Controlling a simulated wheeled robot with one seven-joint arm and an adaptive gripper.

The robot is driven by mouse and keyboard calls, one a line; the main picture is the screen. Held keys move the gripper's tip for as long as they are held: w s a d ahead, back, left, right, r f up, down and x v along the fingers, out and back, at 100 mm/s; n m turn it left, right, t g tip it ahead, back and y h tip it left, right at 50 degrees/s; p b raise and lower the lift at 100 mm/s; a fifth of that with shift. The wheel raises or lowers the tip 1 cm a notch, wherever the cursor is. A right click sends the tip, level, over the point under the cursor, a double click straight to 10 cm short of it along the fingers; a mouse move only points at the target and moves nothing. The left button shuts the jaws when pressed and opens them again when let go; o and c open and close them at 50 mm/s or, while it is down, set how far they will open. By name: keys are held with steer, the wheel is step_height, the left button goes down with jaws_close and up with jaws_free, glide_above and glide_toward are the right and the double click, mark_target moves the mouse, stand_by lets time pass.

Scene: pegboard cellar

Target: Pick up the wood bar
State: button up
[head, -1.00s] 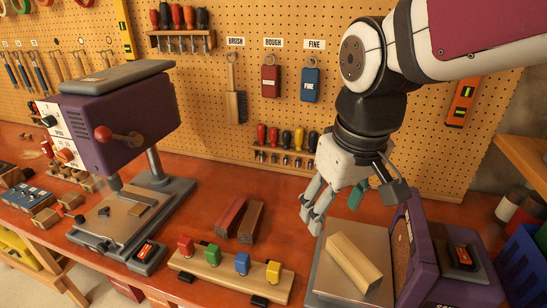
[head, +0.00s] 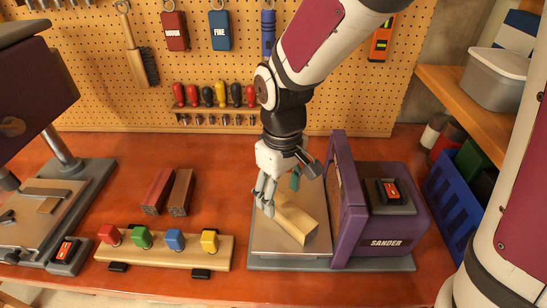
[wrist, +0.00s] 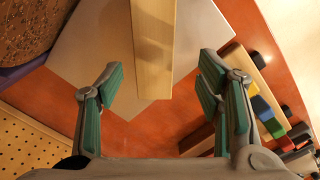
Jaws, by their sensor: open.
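The wood bar (head: 294,219) is a pale, squared block lying on the grey metal plate (head: 263,236) of the purple sander. My gripper (head: 268,197) is at the bar's far left end in the head view. In the wrist view the bar (wrist: 153,45) comes down from the top edge, its near end between and just beyond my gripper's spread fingers (wrist: 158,85). The green-padded fingers are open, with a gap on both sides of the bar. Neither pad touches the bar in the wrist view.
The sander's purple housing (head: 384,231) stands right of the plate. Left are a wooden strip with coloured blocks (head: 165,256) and two dark reddish-brown bars (head: 168,191). A blue crate (head: 456,193) is at the right. The red bench between is clear.

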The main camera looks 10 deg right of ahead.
mark_target(281, 202)
steer(key=shift+w+d+f, duration=0.1)
steer(key=shift+w+f, duration=0.1)
steer(key=shift+f, duration=1.2)
steer(key=shift+w+d+f, duration=0.1)
steer(key=shift+w+f, duration=0.05)
steer(key=shift+f, duration=1.2)
steer(key=shift+c, duration=0.6)
jaws_close()
steer(key=shift+r, duration=0.1)
